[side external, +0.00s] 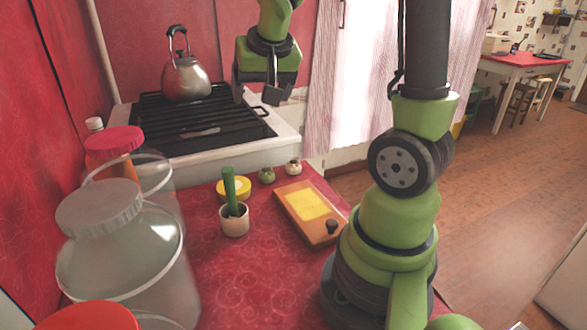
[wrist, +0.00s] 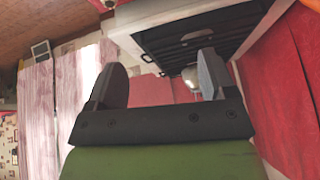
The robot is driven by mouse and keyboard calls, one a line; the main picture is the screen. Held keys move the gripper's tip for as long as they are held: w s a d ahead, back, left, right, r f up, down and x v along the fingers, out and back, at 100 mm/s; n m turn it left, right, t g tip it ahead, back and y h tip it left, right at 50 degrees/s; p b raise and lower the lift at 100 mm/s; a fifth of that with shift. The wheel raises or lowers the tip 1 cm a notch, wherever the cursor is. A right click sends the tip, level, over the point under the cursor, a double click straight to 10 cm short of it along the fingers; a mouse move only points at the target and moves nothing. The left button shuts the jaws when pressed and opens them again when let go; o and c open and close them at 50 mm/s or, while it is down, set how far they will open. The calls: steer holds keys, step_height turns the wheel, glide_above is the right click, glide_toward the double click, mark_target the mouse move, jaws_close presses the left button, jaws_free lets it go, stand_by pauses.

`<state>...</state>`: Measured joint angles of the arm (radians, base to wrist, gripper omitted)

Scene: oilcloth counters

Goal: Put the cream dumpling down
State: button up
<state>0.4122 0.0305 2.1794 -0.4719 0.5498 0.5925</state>
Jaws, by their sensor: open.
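A small cream rounded piece (side external: 293,167), which looks like the cream dumpling, sits on the red counter behind the wooden board in the side view. A similar green piece (side external: 266,175) sits just left of it. My gripper (side external: 256,97) is high above the counter, in front of the stove, and well apart from both pieces. In the wrist view my gripper (wrist: 162,78) shows two spread fingers with nothing between them. I cannot make out either piece in the wrist view.
A wooden board with a yellow panel (side external: 322,233), a white cup with a green pestle (side external: 234,221) and a yellow round dish (side external: 240,195) stand on the counter. Glass jars (side external: 125,260) crowd the left. A kettle (side external: 186,80) stands on the stove (side external: 285,130).

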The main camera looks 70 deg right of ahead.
steer(key=d+f+m+g, duration=0.2)
steer(key=d+f, duration=0.7)
steer(key=d, duration=0.1)
steer(key=m, duration=0.1)
glide_above(294, 163)
steer(key=a, duration=0.2)
steer(key=shift+g, duration=0.4)
steer(key=f, duration=0.7)
steer(key=s+f, duration=0.1)
steer(key=f, duration=0.2)
steer(key=shift+f, duration=0.25)
steer(key=shift+x, duration=3.3)
steer(key=shift+w+a, duration=0.1)
steer(key=c, duration=0.7)
